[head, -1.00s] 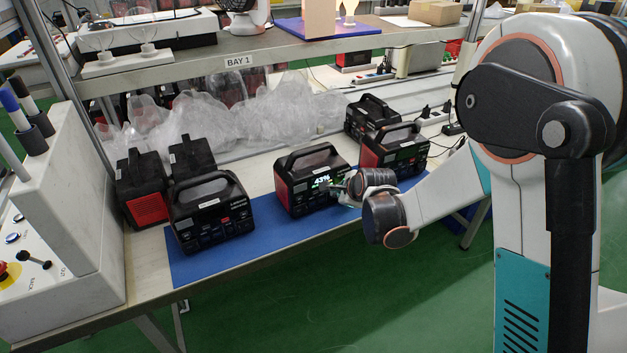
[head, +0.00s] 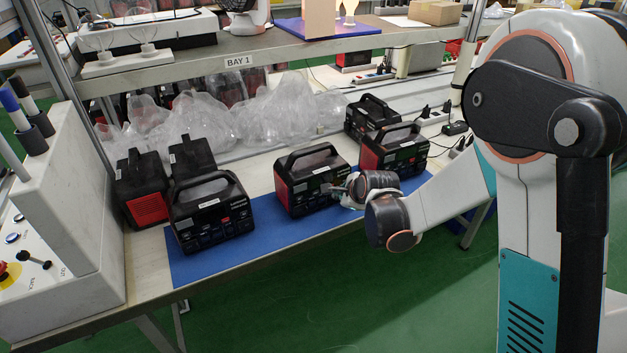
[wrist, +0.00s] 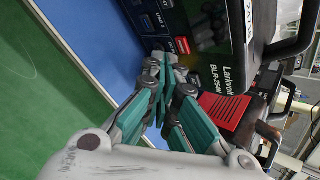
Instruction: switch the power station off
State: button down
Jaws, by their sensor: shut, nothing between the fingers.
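The black and red power station (head: 296,187) in the middle of the blue mat (head: 262,222) stands upright with its front towards me. Its screen is dark. In the wrist view, the power station (wrist: 228,55) shows its dark screen, a red button (wrist: 183,45) and the printing "Larkvolt". My gripper (head: 335,189) is at the lower right of its front panel, fingers together and empty. In the wrist view, my gripper's fingertips (wrist: 163,72) are close to the panel, below the red button; I cannot tell whether they touch it. The fingers hide part of the panel.
Another power station (head: 212,212) stands to the left on the mat, and one (head: 398,152) to the right. More stand behind, near clear plastic bags (head: 270,110). A shelf (head: 300,52) runs above. A control box (head: 70,210) is at far left.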

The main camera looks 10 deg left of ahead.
jog(key=shift+s+d, duration=0.1)
jog(key=shift+s, duration=0.05)
jog(key=shift+s+d, duration=0.85)
jog(key=shift+s, duration=0.35)
jog(key=shift+s+d, duration=0.85)
jog(key=shift+s, duration=0.3)
jog(key=s+d+r+n+h, duration=0.2)
jog(key=s+d+r+n, duration=0.8)
jog(key=r, duration=0.4)
jog(key=s+d+r+n, duration=0.1)
jog(key=s+d+n, duration=0.1)
jog(key=s, duration=0.4)
jog(key=s+d+r+n+h, duration=0.1)
jog(key=s+d+n, duration=0.1)
jog(key=s+n, duration=0.2)
jog(key=s+d+r+n+g, duration=0.1)
jog(key=s+d+n, duration=0.1)
jog(key=s, duration=0.7)
jog(key=shift+d+n+h, duration=0.3)
jog(key=shift+d+n, duration=0.1)
jog(key=shift+n, duration=0.1)
